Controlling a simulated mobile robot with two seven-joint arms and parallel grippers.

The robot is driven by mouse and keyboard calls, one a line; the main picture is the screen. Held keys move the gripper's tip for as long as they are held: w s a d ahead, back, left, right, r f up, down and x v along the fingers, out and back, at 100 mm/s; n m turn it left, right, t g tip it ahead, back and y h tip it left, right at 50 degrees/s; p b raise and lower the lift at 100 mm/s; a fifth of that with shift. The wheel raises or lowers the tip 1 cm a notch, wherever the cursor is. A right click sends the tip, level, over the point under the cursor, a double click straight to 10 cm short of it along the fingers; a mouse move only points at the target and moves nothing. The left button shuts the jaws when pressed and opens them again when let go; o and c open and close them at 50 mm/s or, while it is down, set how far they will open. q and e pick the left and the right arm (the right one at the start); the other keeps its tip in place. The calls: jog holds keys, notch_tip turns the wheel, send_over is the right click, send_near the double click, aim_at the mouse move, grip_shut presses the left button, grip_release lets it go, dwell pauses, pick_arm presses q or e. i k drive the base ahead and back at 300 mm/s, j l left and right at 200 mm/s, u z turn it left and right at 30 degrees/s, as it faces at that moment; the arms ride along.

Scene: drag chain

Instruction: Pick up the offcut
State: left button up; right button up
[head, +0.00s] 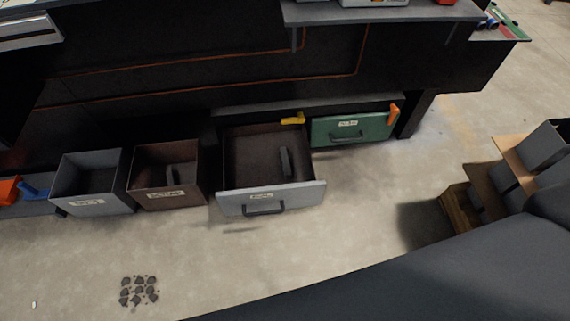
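I cannot tell for certain which thing is the offcut. A short dark grey piece (285,161) stands or leans inside the open grey-fronted drawer (270,199). A similar dark piece (171,177) shows inside the brown bin (163,199). A tiny pale bit (34,305) lies on the floor at the lower left. Neither of my grippers is in the head view.
A grey bin (93,197) stands left of the brown bin. A closed green drawer (351,130) is right of the open one. Dark lumps (138,291) lie on the floor. A wooden rack (458,207) stands at right.

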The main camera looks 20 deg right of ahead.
aim_at(284, 155)
jog(key=z, duration=0.9)
jog(key=i+z, duration=0.35)
jog(key=i, duration=1.05)
jog(key=j, duration=0.1)
